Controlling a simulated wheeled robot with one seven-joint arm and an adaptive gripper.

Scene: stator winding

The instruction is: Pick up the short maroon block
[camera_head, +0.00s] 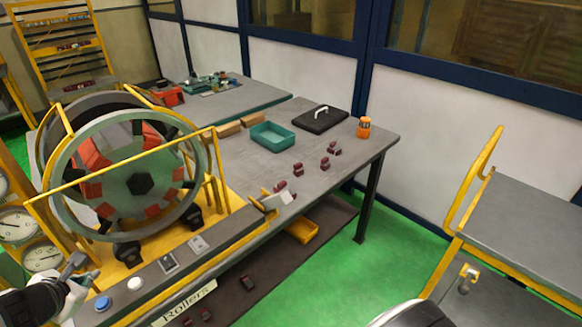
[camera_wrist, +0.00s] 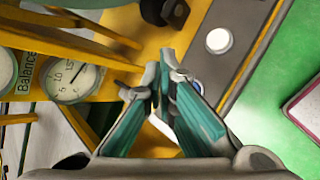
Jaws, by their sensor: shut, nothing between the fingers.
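Several small maroon blocks lie on the grey table, among them one toward the machine (camera_head: 281,187), one farther right (camera_head: 298,169), another (camera_head: 325,163) and one nearest the orange container (camera_head: 334,148). They are too small to tell which is the short one. My gripper (camera_head: 84,272) is at the lower left beside the yellow machine, far from the blocks. In the wrist view, my gripper's teal fingers (camera_wrist: 160,75) are closed together and empty, over the machine's yellow front. No maroon block shows in the wrist view.

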